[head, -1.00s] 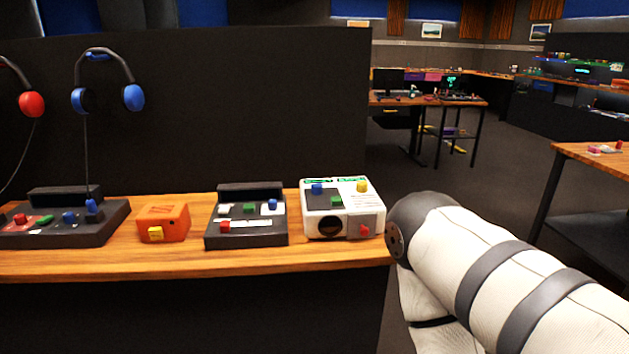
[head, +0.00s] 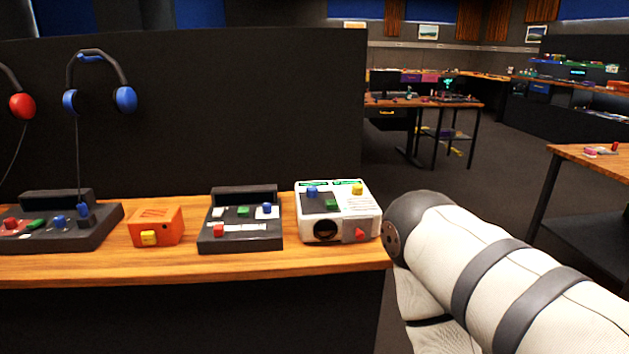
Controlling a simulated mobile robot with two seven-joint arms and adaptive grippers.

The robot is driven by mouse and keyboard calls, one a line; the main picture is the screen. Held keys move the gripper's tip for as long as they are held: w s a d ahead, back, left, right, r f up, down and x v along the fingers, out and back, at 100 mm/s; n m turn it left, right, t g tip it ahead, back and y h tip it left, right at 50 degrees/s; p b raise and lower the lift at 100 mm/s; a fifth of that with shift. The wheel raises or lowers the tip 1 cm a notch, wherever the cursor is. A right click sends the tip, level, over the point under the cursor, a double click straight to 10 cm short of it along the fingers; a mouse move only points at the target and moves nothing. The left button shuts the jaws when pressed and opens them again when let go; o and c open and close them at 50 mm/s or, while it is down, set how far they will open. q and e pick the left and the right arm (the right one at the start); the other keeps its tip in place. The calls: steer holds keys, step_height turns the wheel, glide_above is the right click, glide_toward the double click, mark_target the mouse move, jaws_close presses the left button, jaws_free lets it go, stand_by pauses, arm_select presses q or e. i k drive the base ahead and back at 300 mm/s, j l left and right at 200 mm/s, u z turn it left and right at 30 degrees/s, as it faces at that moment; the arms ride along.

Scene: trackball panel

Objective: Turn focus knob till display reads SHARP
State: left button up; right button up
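Several devices with coloured controls stand in a row on a wooden counter. A white box (head: 366,221) has blue, yellow, green and red controls and a dark round part (head: 327,230) on its front. Left of it is a black panel (head: 240,244) with a dark, blank-looking screen (head: 245,196) and small white, green, blue and red controls. I cannot tell which control is the focus knob, and I see no readable SHARP text. Part of my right arm shows at the lower right, beside the white box. Neither gripper is in view.
An orange box (head: 168,222) with a yellow button and another black panel (head: 85,240) stand further left on the counter (head: 200,268). Headphones (head: 124,100) hang before a dark partition (head: 220,110). Another table (head: 575,165) stands at right, with open floor between.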

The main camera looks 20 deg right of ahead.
mark_target(312, 191)
steer(key=i+l, duration=0.25)
steer(key=l, duration=0.15)
steer(key=i+l, duration=0.5)
steer(key=l, duration=0.25)
steer(key=i+l, duration=0.25)
steer(key=l+u, duration=0.05)
steer(key=l, duration=0.05)
